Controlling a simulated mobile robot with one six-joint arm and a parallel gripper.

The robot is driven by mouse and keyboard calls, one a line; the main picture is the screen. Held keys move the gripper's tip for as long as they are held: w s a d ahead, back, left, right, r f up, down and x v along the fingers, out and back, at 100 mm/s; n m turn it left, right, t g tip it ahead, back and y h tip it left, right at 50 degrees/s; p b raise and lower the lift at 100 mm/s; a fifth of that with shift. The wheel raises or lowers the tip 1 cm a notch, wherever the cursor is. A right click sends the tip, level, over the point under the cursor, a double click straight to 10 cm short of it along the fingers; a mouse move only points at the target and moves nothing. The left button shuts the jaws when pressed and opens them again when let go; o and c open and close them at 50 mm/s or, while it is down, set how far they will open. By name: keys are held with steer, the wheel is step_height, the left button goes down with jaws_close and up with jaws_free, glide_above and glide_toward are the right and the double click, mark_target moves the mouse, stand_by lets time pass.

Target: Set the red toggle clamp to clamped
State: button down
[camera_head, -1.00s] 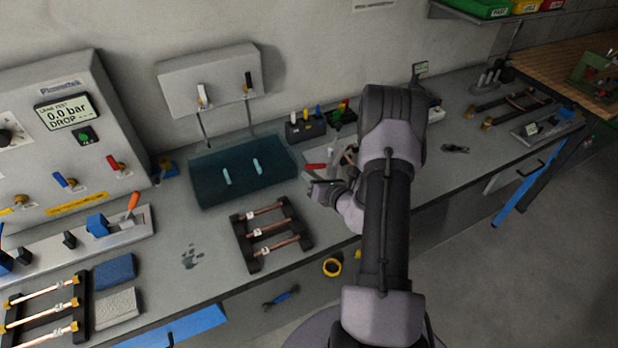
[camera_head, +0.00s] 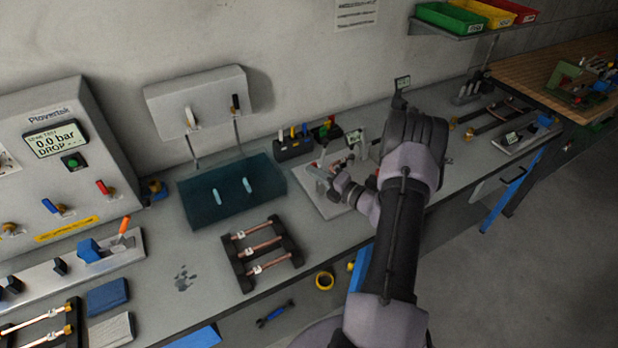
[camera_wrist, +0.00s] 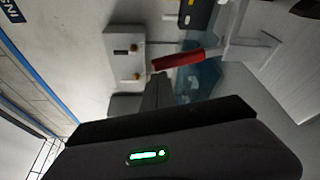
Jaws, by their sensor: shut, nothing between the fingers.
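The red toggle clamp's handle (camera_wrist: 178,60) shows in the wrist view, joined on its right to a pale metal part (camera_wrist: 238,46). My gripper's dark fingers (camera_wrist: 157,82) are shut and empty, with their tips close to the handle's left end. I cannot tell whether they touch it. In the head view the clamp stands on a pale base plate (camera_head: 330,207) at mid-bench, and my gripper (camera_head: 328,174) is over this plate from the right. My gripper and wrist partly cover the clamp there, so the handle's exact angle is unclear.
A black holder (camera_head: 294,147) with coloured pieces stands behind the clamp. A dark teal mat (camera_head: 203,212) lies left, with a black rack of copper tubes (camera_head: 235,268) before it. The test panel (camera_head: 30,110) is far left. Bare bench lies between the rack and the base plate.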

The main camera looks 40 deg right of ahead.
steer(key=shift+s+d+r+m, duration=0.15)
steer(key=shift+d+r+m, duration=0.15)
steer(key=shift+d, duration=0.45)
steer(key=shift+d+r, duration=0.1)
